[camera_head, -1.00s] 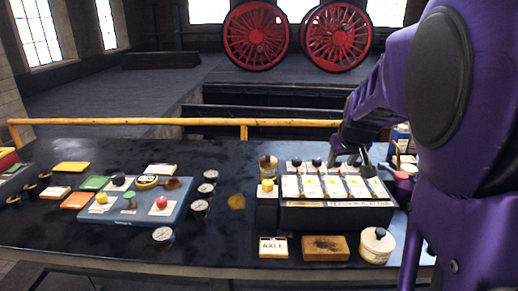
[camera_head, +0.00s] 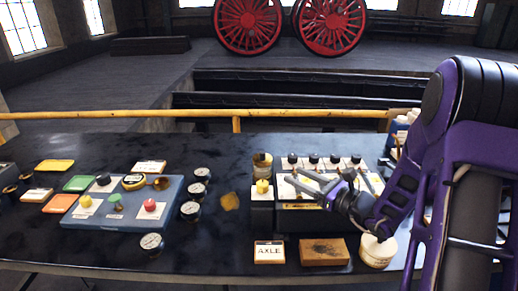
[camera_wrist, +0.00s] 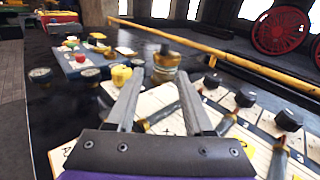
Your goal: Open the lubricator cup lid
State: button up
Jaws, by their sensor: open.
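A small brass cup with a dark lid, which looks like the lubricator cup (camera_head: 262,163), stands upright at the back left corner of the black box. In the wrist view the cup (camera_wrist: 167,64) is straight ahead, beyond my fingertips, and its lid looks shut. My gripper (camera_head: 291,177) is open and empty above the white panels of the box, to the right of the cup, with its fingers pointing left. In the wrist view my gripper (camera_wrist: 160,76) has its fingers apart, with a visible gap to the cup. My fingers and wrist hide part of the panels.
The black box (camera_head: 300,220) carries levers and several black knobs. A yellow knob (camera_head: 262,187) sits on a block in front of the cup. Gauges (camera_head: 190,211) and a blue board (camera_head: 120,217) lie left. A yellow rail (camera_head: 190,115) runs behind. An AXLE card (camera_head: 269,252) lies in front.

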aim_at(255, 156)
jog(key=shift+w+d+r+m+t, duration=0.1)
jog(key=shift+w+m+t, duration=0.2)
jog(key=shift+w+a, duration=0.25)
jog(key=x, duration=1.6)
jog(key=shift+w+a+p, duration=0.1)
jog(key=shift+w+p, duration=0.05)
jog(key=shift+p, duration=0.25)
grip_shut()
